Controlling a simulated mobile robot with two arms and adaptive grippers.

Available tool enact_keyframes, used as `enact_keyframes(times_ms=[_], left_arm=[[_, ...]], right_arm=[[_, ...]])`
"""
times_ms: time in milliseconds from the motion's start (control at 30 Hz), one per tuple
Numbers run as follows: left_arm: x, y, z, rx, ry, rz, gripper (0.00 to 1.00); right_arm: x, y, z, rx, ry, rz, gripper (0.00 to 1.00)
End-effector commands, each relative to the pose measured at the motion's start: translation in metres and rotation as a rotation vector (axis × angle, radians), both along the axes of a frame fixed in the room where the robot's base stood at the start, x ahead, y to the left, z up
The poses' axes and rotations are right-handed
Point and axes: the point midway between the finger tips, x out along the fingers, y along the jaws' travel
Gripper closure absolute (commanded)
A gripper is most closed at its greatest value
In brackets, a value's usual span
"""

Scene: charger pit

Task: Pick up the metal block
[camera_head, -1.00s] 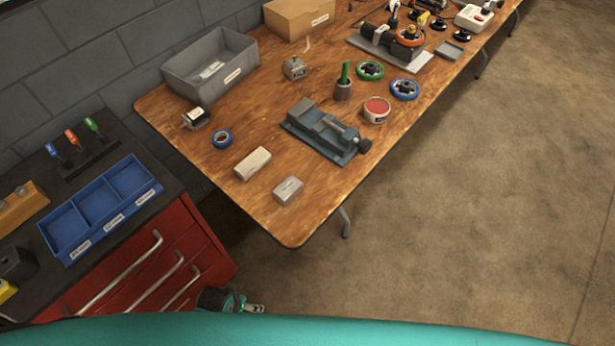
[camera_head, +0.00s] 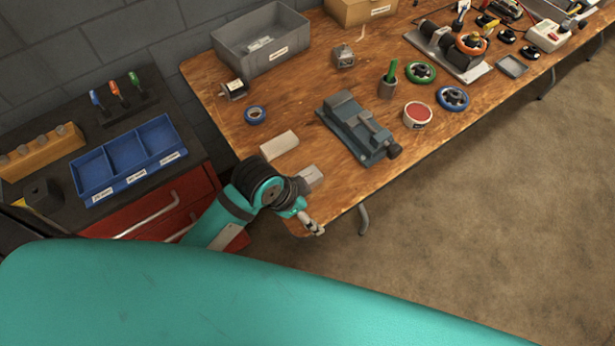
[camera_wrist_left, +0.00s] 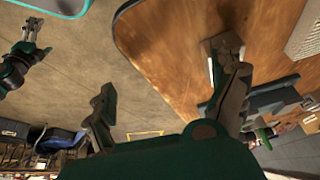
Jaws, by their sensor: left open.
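The metal block (camera_head: 312,174), small and grey, lies on the wooden table near its front corner, partly hidden by my left arm in the head view. A grey block, apparently the same one, shows behind one finger in the left wrist view (camera_wrist_left: 222,43). My left gripper (camera_head: 314,227) is just off the table's front edge, beside the block and apart from it. Its fingers are spread and empty in the left wrist view (camera_wrist_left: 163,82). My right gripper (camera_wrist_left: 33,24) seems to show small at the left of that view; its jaws are unclear.
A pale block (camera_head: 280,145) lies just behind the metal block. A vise (camera_head: 355,128) stands to the right, with a red-topped tin (camera_head: 417,114) beyond. A blue tape roll (camera_head: 255,115) and grey bin (camera_head: 260,45) are farther back. A blue tray (camera_head: 128,160) sits on the red cabinet.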

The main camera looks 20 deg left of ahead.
Motion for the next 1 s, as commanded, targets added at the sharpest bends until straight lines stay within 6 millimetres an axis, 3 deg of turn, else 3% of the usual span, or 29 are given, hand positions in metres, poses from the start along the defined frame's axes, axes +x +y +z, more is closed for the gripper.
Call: enact_keyframes(times_ms=[133, 267, 400, 633, 800, 1000], left_arm=[[0.031, -0.026, 0.031, 0.046, -0.064, -0.321, 0.06], [0.052, -0.034, 0.061, 0.145, -0.096, -0.677, 0.06], [0.070, -0.019, 0.091, 0.280, -0.083, -1.011, 0.06], [0.089, 0.022, 0.132, 0.423, 0.001, -1.332, 0.06], [0.091, 0.034, 0.140, 0.446, 0.033, -1.404, 0.06], [0.090, 0.034, 0.107, 0.444, 0.037, -1.408, 0.06]], right_arm=[[0.000, -0.002, 0.001, -0.003, 0.000, 0.001, 0.00], [0.000, -0.007, 0.001, -0.008, 0.000, 0.002, 0.00], [0.000, -0.009, 0.001, -0.011, 0.000, 0.003, 0.00], [0.001, -0.009, 0.002, -0.011, -0.001, 0.002, 0.00], [0.001, -0.009, 0.002, -0.011, -0.001, 0.001, 0.00], [0.002, -0.007, 0.005, -0.008, -0.003, 0.000, 0.00]])
